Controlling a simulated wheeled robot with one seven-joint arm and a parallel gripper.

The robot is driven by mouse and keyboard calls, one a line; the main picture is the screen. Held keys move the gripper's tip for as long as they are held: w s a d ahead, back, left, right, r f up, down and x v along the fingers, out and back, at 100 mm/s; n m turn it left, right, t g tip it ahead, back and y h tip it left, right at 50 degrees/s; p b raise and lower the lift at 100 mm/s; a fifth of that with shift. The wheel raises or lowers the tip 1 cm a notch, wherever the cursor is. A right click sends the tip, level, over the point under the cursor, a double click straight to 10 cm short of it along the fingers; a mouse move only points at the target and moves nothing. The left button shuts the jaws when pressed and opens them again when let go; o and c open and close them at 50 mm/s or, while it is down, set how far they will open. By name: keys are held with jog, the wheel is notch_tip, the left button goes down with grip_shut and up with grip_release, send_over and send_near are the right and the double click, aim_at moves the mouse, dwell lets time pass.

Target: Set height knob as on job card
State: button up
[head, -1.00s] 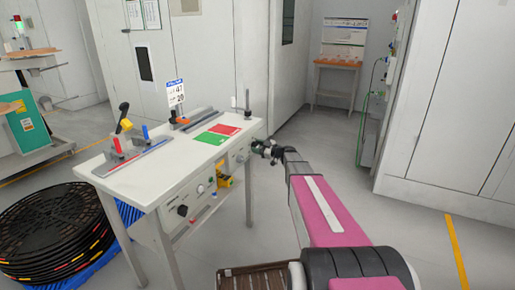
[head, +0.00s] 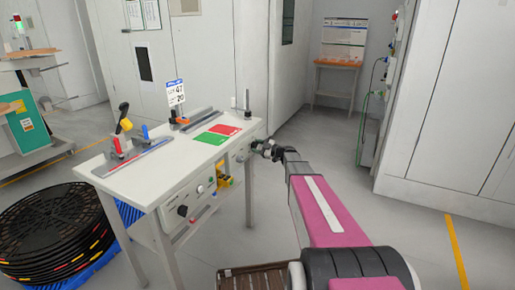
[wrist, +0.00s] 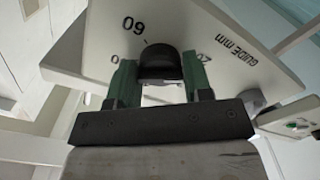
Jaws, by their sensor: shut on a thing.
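The job card (head: 176,93) stands on a holder at the bench's back edge; it shows 47 above 20, its small words hard to read. My gripper (head: 254,150) is at the right part of the bench's front panel. In the wrist view its green fingers (wrist: 160,82) are shut on a black knob (wrist: 160,64), one on each side. The plate behind it (wrist: 90,58) carries the words GUIDE mm and scale numbers, including 60. Where the knob points is not clear. Another black knob (head: 182,210) is on the panel's left part.
The white bench (head: 150,185) carries a green pad (head: 210,138), a red pad (head: 224,130) and clamps with red and blue parts (head: 130,145). Black reels (head: 55,235) are stacked at its left. The floor on the right (head: 385,225) is clear.

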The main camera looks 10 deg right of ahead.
jog(key=o, duration=0.9)
jog(key=shift+s+d, duration=0.1)
jog(key=v, duration=1)
jog(key=shift+s+d, duration=0.2)
jog(key=shift+d, duration=0.05)
jog(key=shift+f, duration=0.1)
